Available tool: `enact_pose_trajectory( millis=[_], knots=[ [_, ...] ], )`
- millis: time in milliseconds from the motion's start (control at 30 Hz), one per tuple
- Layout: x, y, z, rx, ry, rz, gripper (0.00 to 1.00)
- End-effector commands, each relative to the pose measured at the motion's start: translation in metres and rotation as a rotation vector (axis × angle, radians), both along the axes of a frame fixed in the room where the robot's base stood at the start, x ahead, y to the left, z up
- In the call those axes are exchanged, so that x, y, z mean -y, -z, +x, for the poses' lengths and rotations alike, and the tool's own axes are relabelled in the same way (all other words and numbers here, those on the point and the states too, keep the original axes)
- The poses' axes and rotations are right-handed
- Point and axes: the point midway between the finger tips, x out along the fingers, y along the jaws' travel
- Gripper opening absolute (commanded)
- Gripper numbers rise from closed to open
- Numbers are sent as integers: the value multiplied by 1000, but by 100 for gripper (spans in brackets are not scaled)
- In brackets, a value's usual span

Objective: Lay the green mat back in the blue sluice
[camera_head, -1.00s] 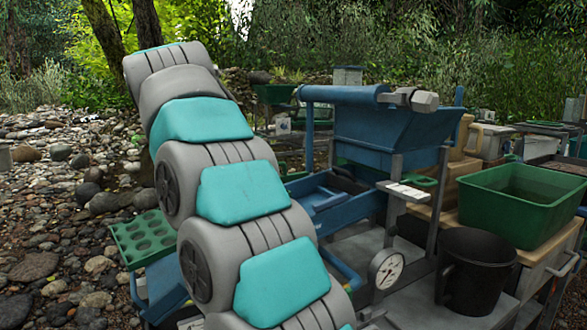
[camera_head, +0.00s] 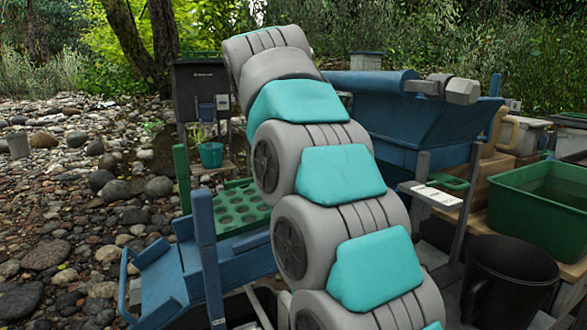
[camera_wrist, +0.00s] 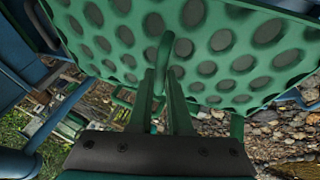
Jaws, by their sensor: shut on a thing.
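The green mat (camera_head: 222,212) with its rows of round dimples shows left of my arm in the head view. It also fills the upper wrist view (camera_wrist: 207,42). My gripper (camera_wrist: 167,82) is shut on the green loop handle (camera_wrist: 166,50) of the mat; the head view hides the gripper behind my arm. The blue sluice (camera_head: 160,292) lies at the lower left of the head view, partly covered by my arm. The mat appears above or just behind the sluice; I cannot tell whether they touch.
A blue post (camera_head: 207,255) and a green post (camera_head: 182,178) stand near the sluice. A blue hopper (camera_head: 415,120), a green tub (camera_head: 535,205) and a black bucket (camera_head: 508,275) are on the right. A small teal pot (camera_head: 210,155) stands behind. Stony ground lies left.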

Motion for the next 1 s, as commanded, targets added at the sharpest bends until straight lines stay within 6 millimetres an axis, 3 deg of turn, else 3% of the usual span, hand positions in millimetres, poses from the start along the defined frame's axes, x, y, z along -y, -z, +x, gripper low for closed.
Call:
enact_pose_trajectory(
  millis=[700, 1000],
  knots=[
    [7, 58, 3, 1, -1, 0, 0],
    [9, 72, 3, 0, 1, -1, 0]
  ],
)
